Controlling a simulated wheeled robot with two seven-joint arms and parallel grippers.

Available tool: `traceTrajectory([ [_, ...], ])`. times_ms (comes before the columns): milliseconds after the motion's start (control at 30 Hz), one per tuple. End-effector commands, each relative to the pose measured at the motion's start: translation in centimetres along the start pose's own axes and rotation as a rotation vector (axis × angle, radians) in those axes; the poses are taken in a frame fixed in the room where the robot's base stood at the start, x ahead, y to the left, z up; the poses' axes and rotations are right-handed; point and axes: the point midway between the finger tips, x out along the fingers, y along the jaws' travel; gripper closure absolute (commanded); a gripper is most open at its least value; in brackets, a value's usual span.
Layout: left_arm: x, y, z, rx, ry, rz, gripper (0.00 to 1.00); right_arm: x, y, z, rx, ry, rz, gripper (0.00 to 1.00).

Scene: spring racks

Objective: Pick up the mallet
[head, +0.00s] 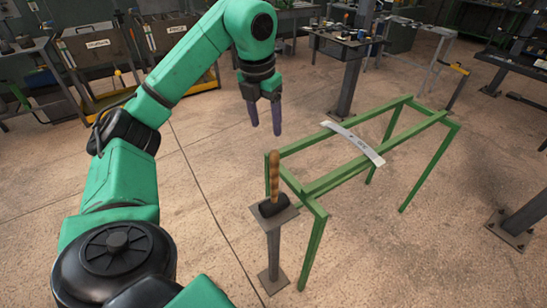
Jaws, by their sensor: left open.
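The mallet stands head down on the small square top of a metal post. Its wooden handle (274,176) points up and its dark head (272,207) rests on the plate. My left gripper (265,132) is open and empty, with its two fingers pointing down. In the picture it is above the top of the handle and apart from it. My right gripper is not in view.
The post's plate (258,222) stands close beside a green metal frame (315,250). A curved grey leaf spring (354,143) lies across the frame's rails. Workbenches and carts line the back. The floor (200,190) left of the post is clear.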

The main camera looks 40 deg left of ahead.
Motion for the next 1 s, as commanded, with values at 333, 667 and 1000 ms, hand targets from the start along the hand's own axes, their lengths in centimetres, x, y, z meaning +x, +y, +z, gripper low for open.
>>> traceTrajectory([
  [333,8.2,-0.3,-0.1,0.007,0.005,-0.002,0.35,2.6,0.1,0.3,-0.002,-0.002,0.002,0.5],
  [667,13.3,-0.8,-0.1,0.008,0.005,-0.005,0.35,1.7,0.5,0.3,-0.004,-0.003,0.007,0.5],
  [1000,14.0,-0.9,0.0,0.009,0.001,-0.006,0.69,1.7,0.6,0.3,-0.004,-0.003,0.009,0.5],
])
